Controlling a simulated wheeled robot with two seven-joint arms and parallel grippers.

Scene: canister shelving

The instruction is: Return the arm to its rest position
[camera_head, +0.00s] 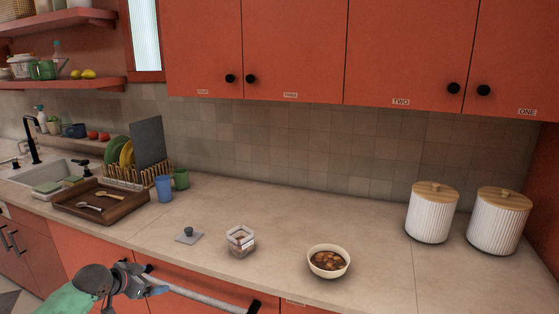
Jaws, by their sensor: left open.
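My left gripper (160,288) shows at the bottom left, in front of the counter's front edge and near the long drawer handle. It is open, and I see nothing between its fingers. My left arm comes in from the lower left corner. My right gripper is not in the picture. Two white ribbed canisters with wooden lids stand at the right of the counter: the nearer-left canister (432,217) and the far-right canister (498,225).
On the counter (300,220) are a clear container (240,242), a small grey lid (189,236), a bowl of food (328,262), a blue cup (164,188) and a wooden tray (130,215). A drawer handle (215,301) runs below the edge. Closed red cabinets (295,50) hang above.

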